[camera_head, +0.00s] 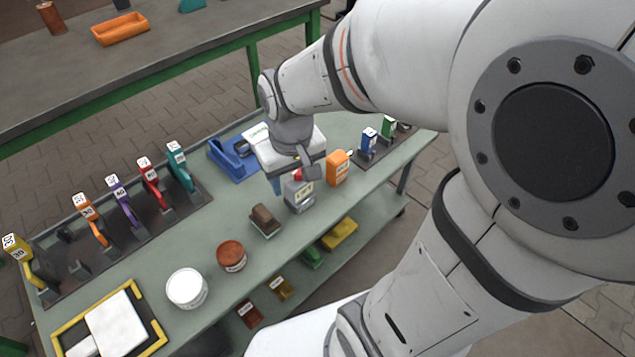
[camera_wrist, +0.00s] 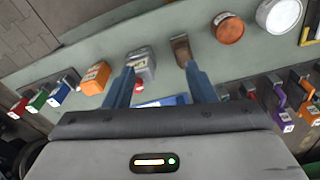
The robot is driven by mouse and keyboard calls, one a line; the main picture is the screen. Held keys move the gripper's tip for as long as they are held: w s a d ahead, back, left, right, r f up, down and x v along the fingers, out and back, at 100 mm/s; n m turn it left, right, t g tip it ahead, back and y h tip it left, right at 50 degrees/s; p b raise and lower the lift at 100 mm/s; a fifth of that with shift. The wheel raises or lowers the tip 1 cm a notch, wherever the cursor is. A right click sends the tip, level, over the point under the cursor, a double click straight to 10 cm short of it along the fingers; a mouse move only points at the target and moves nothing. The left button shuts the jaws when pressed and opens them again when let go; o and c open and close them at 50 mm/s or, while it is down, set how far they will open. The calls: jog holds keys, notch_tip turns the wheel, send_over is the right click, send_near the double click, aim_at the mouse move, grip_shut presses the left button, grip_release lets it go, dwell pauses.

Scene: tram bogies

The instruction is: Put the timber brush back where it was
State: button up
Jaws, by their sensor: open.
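A brown block-shaped object that looks like the timber brush (camera_head: 265,219) rests on the grey-green bench top, between the grey can and the red-brown tub. In the wrist view the brush (camera_wrist: 181,48) shows just beyond the tip of the right finger. My gripper (camera_head: 290,182) is over the bench, behind and right of the brush in the head view, partly hidden by the wrist. In the wrist view my gripper (camera_wrist: 160,70) has its two blue fingers wide apart, with nothing held between them. I cannot tell whether a finger touches the brush.
A grey can (camera_head: 299,194) with a red cap stands close to my fingers. An orange container (camera_head: 338,168), a blue tray (camera_head: 225,160), a red-brown tub (camera_head: 231,256) and a white tub (camera_head: 186,288) stand around. Coloured tools line a dark rack (camera_head: 130,240). Clear bench lies left of the brush.

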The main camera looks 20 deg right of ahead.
jog(key=s+d+r+m, duration=0.1)
jog(key=s+d+r, duration=0.1)
jog(key=s, duration=0.4)
jog(key=shift+d+r+m+t, duration=0.3)
jog(key=shift+d+m, duration=0.1)
jog(key=shift+d, duration=0.45)
